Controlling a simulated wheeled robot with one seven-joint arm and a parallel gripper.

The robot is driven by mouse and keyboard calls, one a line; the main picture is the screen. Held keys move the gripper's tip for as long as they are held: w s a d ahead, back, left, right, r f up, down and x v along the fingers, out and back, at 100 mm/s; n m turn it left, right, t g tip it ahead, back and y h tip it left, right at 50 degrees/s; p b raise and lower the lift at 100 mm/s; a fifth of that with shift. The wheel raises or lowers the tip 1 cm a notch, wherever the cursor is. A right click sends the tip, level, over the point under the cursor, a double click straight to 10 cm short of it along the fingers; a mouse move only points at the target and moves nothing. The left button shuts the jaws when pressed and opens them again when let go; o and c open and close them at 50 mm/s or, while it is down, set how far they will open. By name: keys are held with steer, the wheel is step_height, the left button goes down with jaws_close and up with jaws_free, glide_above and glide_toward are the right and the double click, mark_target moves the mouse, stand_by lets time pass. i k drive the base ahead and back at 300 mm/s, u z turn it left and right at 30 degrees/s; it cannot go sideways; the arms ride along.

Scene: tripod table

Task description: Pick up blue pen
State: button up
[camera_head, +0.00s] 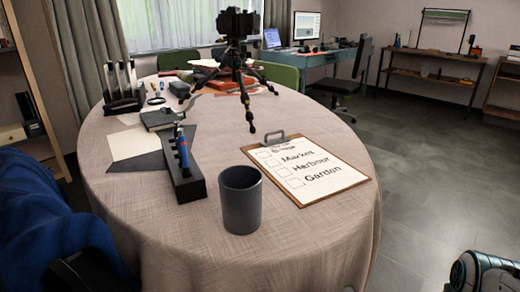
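A blue pen (183,152) stands nearly upright in a long black holder (189,190) on the left half of the round table. Its lower end is hidden in the holder. A thin dark upright item stands close beside the pen; it is too small to make out. My gripper is not in view. A grey and black rounded part at the bottom right corner looks like part of my arm, well away from the pen.
The cloth-covered table (300,255) also bears a dark grey cup (241,203) right of the holder, a clipboard (330,182), a dark book (158,120), a camera tripod (240,80) and another pen rack (122,103). Blue fabric (45,225) lies at the left. Floor is clear at right.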

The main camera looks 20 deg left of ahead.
mark_target(181, 141)
steer(key=k, duration=0.75)
steer(key=u, duration=0.75)
steer(key=i, duration=0.3)
